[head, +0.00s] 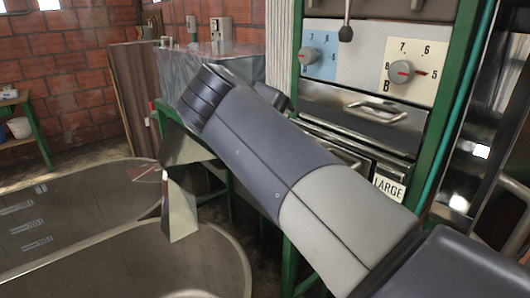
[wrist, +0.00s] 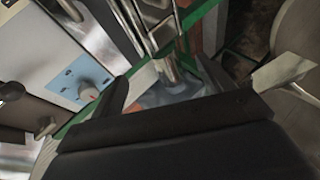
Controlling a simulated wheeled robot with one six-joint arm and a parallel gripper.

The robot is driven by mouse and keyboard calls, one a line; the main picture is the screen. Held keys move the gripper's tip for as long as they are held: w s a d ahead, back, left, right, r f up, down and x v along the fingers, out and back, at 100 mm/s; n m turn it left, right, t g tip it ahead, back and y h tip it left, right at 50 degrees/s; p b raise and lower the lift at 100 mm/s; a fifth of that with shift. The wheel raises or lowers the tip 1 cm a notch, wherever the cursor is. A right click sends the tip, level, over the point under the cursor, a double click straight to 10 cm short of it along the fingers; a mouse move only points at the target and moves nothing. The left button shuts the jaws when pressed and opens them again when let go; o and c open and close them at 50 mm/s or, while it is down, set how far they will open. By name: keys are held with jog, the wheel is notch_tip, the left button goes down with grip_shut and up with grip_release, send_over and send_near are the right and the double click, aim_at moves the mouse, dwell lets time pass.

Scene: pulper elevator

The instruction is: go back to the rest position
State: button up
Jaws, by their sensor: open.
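My gripper (wrist: 163,84) shows in the wrist view as two dark fingers standing well apart, with nothing held between them. Past the fingers are a metal bar and a green frame edge. In the head view my grey arm crosses from lower right to upper left in front of the machine. The fingers cannot be made out clearly there. The blue panel also shows in the wrist view (wrist: 75,78), left of my gripper.
Large metal basins (head: 75,215) fill the lower left. A metal chute (head: 180,208) stands at their edge, close to my arm. A drawer handle (head: 377,110) and a sign reading LARGE (head: 389,188) lie behind my arm. Green posts (head: 462,105) frame the machine.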

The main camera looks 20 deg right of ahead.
jog(key=shift+s+a+f, duration=0.2)
jog(key=shift+s+f, duration=0.2)
jog(key=shift+f, duration=0.2)
jog(key=shift+r, duration=0.1)
